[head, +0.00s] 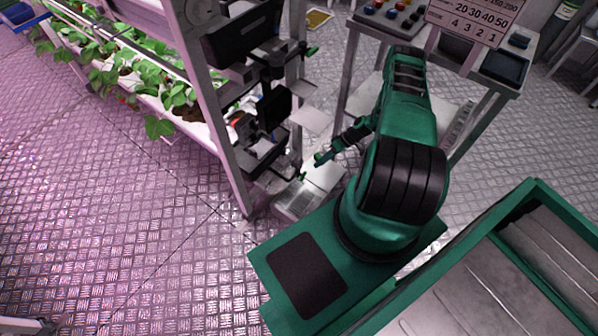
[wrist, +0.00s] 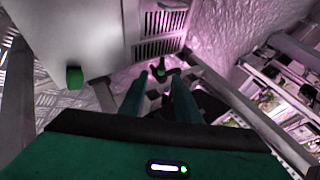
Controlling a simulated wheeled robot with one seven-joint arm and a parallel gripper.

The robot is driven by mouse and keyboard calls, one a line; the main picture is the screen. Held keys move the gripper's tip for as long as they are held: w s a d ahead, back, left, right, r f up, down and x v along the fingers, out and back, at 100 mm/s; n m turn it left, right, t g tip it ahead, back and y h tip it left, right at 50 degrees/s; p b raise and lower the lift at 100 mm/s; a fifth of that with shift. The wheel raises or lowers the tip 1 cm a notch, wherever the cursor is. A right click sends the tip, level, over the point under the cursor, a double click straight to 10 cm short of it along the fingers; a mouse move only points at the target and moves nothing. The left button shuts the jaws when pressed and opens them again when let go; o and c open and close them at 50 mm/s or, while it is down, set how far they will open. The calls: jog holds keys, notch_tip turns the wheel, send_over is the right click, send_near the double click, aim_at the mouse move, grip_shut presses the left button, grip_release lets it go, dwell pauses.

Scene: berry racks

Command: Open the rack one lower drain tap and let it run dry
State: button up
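A small green tap handle (wrist: 160,66) shows in the wrist view, just beyond and between my fingertips, close to the vented side of a grey box. I cannot tell whether my fingers touch it. My gripper (wrist: 160,85) is open, with its two green fingers apart and nothing clearly held. In the head view my gripper (head: 320,159) is low beside the rack's end post, and a small green piece (head: 302,177) shows just below it. The rack (head: 222,120) carries leafy plants. No running water is visible, and I cannot tell the tap's position.
A grey box (wrist: 75,35) with a green knob (wrist: 75,77) is at the left of the wrist view. Another green handle (head: 312,51) is higher on the rack's end. A bench (head: 400,22) with coloured knobs stands behind my arm. The patterned floor (head: 120,235) at left is clear.

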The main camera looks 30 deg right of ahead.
aim_at(305, 175)
jog(key=x, duration=1.1)
jog(key=shift+w+a+r, duration=0.1)
jog(key=shift+a+r, duration=0.05)
jog(key=shift+a, duration=0.05)
grip_shut()
